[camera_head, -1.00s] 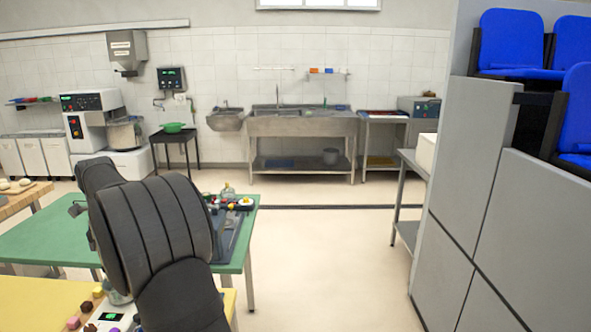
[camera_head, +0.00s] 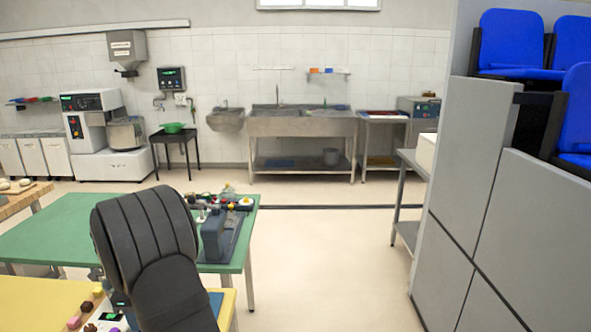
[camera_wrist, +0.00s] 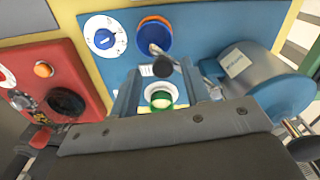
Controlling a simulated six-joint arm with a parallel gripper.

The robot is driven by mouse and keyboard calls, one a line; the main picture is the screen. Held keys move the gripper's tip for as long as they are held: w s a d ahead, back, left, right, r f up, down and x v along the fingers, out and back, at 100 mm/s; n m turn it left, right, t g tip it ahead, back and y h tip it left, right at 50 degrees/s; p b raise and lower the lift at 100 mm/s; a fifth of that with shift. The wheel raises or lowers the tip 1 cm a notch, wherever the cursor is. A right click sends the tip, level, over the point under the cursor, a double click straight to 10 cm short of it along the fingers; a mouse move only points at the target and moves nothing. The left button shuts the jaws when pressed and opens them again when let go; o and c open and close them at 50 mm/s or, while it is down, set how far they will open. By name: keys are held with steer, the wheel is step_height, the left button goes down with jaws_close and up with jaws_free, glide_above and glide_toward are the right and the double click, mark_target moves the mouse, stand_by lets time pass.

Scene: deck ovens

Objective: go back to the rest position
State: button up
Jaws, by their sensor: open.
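My arm (camera_head: 150,255), black and padded, stands in the lower left of the head view and hides my gripper there. In the wrist view my gripper (camera_wrist: 160,82) shows as two fingers spread apart, with nothing held between them. A green button (camera_wrist: 161,98) with a white ring shows in the gap between the fingers. It sits on a blue panel (camera_wrist: 110,62); whether the fingers touch the panel cannot be told.
The blue panel also carries a white dial (camera_wrist: 104,36) and a blue-orange knob (camera_wrist: 154,37). A blue cylinder (camera_wrist: 262,80) lies right, a red box (camera_wrist: 50,75) left. A green table (camera_head: 50,232) and yellow table (camera_head: 40,297) stand by my arm. Floor (camera_head: 320,265) is clear at right.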

steer(key=shift+s+d+n, duration=0.3)
steer(key=shift+d+n, duration=0.2)
steer(key=shift+n, duration=0.2)
steer(key=shift+o, duration=0.3)
steer(key=o, duration=0.3)
steer(key=shift+a+r, duration=0.1)
steer(key=shift+r, duration=0.25)
steer(key=o, duration=0.9)
step_height(320, 180, up, 9)
steer(key=a+m, duration=0.2)
steer(key=m, duration=0.1)
step_height(320, 180, down, 10)
steer(key=shift+r, duration=0.15)
steer(key=shift+r, duration=0.1)
step_height(320, 180, up, 10)
